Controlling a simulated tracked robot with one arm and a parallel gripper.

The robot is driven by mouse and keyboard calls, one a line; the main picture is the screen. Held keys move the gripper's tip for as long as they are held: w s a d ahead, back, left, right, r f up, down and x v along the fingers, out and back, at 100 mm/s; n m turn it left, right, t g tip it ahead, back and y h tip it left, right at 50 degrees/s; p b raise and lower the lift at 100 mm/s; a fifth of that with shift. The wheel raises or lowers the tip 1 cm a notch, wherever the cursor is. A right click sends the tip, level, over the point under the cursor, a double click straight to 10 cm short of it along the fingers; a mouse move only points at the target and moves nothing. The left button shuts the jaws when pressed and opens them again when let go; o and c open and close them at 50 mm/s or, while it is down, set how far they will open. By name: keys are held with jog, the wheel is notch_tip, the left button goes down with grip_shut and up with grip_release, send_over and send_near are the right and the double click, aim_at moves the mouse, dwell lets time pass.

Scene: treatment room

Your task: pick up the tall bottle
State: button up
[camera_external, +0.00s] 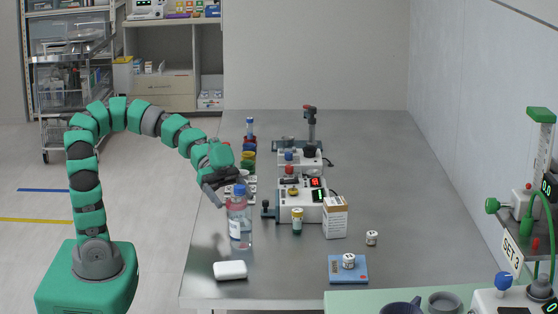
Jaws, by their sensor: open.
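The tall bottle (240,226) is clear with a blue cap and a pale label. It stands upright on the grey table (392,200), near the table's left edge. My gripper (222,187) is open at the height of the bottle's cap, reaching in from the left. One dark finger overlaps the view just beside the cap. I cannot tell whether the gripper touches the bottle.
A small dark vial (297,222), a white box (335,217) and a device with a red display (298,204) stand to the right. A blue pad (347,276) holds a small jar. The table's right rear is clear.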

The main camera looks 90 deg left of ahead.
aim_at(240, 211)
jog(key=shift+b+x, duration=0.7)
jog(key=shift+x, duration=2.3)
jog(key=shift+s+d, duration=0.15)
jog(key=c, duration=1.2)
